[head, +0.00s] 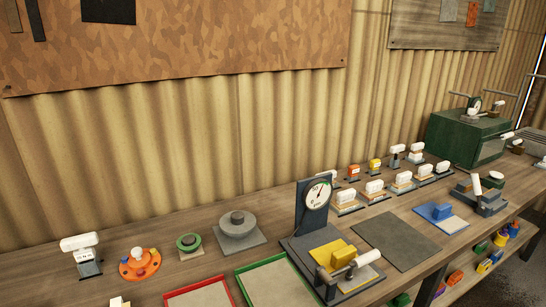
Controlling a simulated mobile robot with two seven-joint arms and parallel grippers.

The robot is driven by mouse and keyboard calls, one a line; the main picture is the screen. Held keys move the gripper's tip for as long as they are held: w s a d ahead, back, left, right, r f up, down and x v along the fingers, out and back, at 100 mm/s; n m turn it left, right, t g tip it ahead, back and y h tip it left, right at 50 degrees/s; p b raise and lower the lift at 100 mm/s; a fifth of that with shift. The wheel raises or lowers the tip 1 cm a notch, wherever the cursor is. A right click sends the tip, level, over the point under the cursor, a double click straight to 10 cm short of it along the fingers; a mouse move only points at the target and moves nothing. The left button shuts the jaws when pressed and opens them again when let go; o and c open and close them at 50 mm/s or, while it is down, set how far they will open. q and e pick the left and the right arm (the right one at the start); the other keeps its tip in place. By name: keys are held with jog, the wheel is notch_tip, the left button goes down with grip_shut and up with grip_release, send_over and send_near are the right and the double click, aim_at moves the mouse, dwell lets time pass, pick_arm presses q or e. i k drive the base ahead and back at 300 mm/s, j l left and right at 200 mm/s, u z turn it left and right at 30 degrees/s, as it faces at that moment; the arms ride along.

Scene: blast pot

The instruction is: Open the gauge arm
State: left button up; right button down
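A gauge stand sits on the workbench right of the middle, with a dark upright post, a white round dial (318,195) and a dark base plate (298,246). A yellow block (330,251) lies on the base. A lever with a white cylindrical handle (364,259) lies across the front of the base, close to the yellow block. I cannot tell which part is the gauge arm or whether it is open. Neither of my grippers is in view.
A red tray (200,290) and a green tray (271,283) lie left of the stand. A bare dark mat (395,240) lies to its right. Several white-handled clamps stand behind, with a green box (466,140) at the far right. An orange disc (139,264) is at left.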

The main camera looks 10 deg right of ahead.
aim_at(362, 260)
jog(key=i+l, duration=0.1)
jog(key=l, duration=0.25)
jog(key=i+l+u, duration=0.1)
jog(key=l, duration=0.25)
jog(key=i+l, duration=0.15)
jog(key=l, duration=0.2)
jog(key=i+l, duration=0.1)
jog(key=l, duration=0.25)
jog(key=k+l+u, duration=0.35)
jog(key=u, duration=0.15)
jog(key=i, duration=0.4)
